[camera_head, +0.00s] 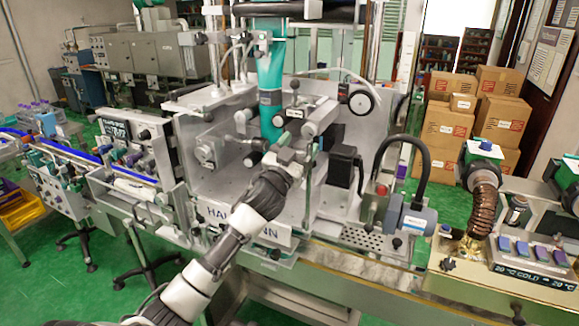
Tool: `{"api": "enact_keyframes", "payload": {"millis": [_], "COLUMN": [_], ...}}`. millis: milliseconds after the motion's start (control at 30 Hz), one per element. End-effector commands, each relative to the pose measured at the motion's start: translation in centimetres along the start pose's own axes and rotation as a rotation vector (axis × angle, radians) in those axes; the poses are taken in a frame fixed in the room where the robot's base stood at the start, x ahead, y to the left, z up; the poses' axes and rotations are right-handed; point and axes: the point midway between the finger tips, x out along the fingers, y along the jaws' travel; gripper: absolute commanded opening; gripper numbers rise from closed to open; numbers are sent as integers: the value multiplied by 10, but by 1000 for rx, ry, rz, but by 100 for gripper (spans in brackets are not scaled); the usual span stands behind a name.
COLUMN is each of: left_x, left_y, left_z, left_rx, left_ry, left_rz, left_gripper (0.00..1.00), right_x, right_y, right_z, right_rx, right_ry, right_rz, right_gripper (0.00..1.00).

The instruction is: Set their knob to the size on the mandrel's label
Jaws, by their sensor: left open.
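The sleeve applicator stands in the middle, with a teal sleeve (270,68) running down its upright mandrel. A small dark label-like patch (270,97) sits on this column; its text is too small to read. A round black knob (361,102) with a pale centre is at the upper right of the machine. Smaller dark knobs sit on the bars left of it; I cannot tell which sets the size. My left gripper (291,158) is open in front of the machine, close to the metal parts below the teal column. It hides part of the machine's front.
A conveyor with blue rails (75,155) runs in from the left. A black hose (405,140) arches over the machine's right side. A bench with a cold block (532,262) is at the right. Cardboard boxes (445,130) are stacked behind. Green floor shows at the lower left.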

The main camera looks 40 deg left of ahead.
Motion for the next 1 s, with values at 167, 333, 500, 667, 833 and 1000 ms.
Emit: {"api": "enact_keyframes", "payload": {"millis": [167, 333, 500, 667, 833, 1000], "left_x": [-39, -60, -66, -66, -66, -66], "left_y": [2, 1, 0, 0, 0, 0], "left_z": [5, 3, 1, 0, 0, 0], "left_rx": [1, 1, 1, 1, 0, 0], "left_ry": [-1, -1, -1, 0, -1, -1], "left_rz": [2, 0, 1, 0, 0, 0], "left_gripper": [65, 65, 65, 65, 65, 65], "right_x": [21, 28, 30, 29, 29, 29], "right_y": [0, 0, -1, -1, -1, -1], "right_z": [2, 3, 3, 3, 3, 3], "right_rx": [0, 0, 0, 0, 0, 0], "right_ry": [0, 0, 0, 0, 0, 0], "right_rz": [0, 0, 0, 0, 0, 0], "right_gripper": [52, 52, 52, 52, 52, 52]}}
